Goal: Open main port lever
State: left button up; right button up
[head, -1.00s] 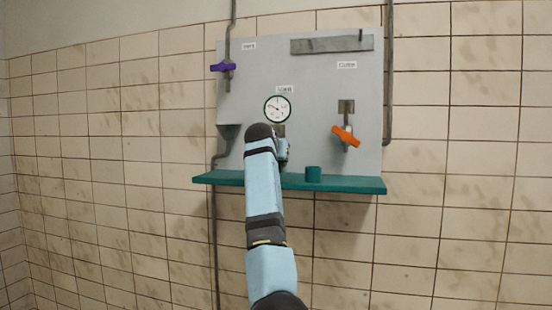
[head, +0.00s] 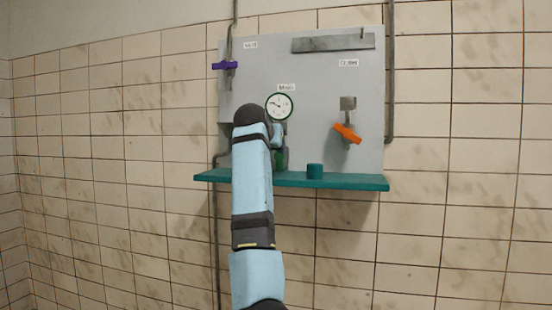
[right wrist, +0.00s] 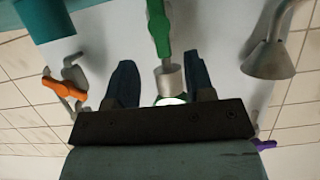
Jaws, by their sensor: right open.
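The green lever (right wrist: 157,28) hangs with a grey metal fitting (right wrist: 170,82) below the gauge (head: 279,106) and the label that seems to read "Main" (head: 286,87). In the head view, only a small green part (head: 281,160) shows beside my arm. In the right wrist view, which looks upside down, my right gripper (right wrist: 159,62) is open, with dark fingers on either side of the lever and fitting. Gaps show on both sides, and I see no clear contact. In the head view my right arm hides the fingers. My left gripper is not in view.
An orange lever (head: 347,133) is on the panel's right and a purple lever (head: 225,65) at upper left. A grey funnel (right wrist: 268,62) shows beside the green lever in the wrist view.

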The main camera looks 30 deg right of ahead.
jog(key=b+v, duration=0.1)
jog(key=v, duration=0.5)
jog(key=shift+r, duration=0.1)
